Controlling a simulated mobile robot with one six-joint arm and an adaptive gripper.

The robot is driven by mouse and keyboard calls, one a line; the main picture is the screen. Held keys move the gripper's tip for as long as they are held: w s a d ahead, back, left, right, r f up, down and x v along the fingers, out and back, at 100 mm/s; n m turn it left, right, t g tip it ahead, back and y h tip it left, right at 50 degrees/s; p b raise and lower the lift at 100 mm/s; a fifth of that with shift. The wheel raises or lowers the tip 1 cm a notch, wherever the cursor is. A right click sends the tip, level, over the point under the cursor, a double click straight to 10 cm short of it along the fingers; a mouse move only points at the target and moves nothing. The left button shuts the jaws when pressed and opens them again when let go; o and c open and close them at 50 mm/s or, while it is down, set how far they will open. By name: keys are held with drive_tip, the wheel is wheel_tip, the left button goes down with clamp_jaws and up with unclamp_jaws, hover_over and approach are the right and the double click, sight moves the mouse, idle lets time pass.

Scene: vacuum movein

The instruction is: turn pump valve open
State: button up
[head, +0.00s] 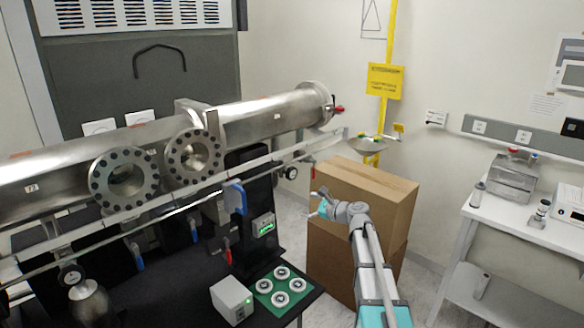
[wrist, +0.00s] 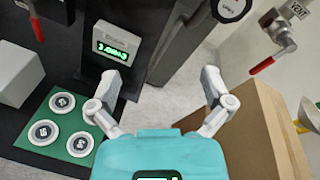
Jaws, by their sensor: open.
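Several valve handles show, and I cannot tell which is the pump valve. In the wrist view a round black knob (wrist: 231,8) is at the top edge, partly cut off, and a red lever on a metal valve (wrist: 263,65) is to its right. Another red lever (wrist: 37,29) is at the upper left. In the head view the black knob (head: 291,173) is on the black column's right side. My gripper (head: 318,204) is open and empty in front of the boxes; in the wrist view its fingers (wrist: 160,84) are spread apart, touching no handle.
Two stacked cardboard boxes (head: 365,196) stand beside my gripper. A green plate with round pads (head: 281,286) and a grey box (head: 232,300) lie on the black bench. A lit green display (head: 263,224) is on the column. A white table (head: 520,225) is at the right.

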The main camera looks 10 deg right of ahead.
sight(293, 174)
drive_tip(key=w+d+r+m+t, duration=0.2)
drive_tip(key=w+d+r+m, duration=0.1)
drive_tip(key=d+r+m, duration=0.1)
drive_tip(key=shift+w+d+r+t+p, duration=0.25)
drive_tip(key=shift+d+r+t+p, duration=0.05)
drive_tip(key=shift+d+p, duration=0.15)
drive_tip(key=x, duration=1.4)
drive_tip(key=shift+f, duration=0.1)
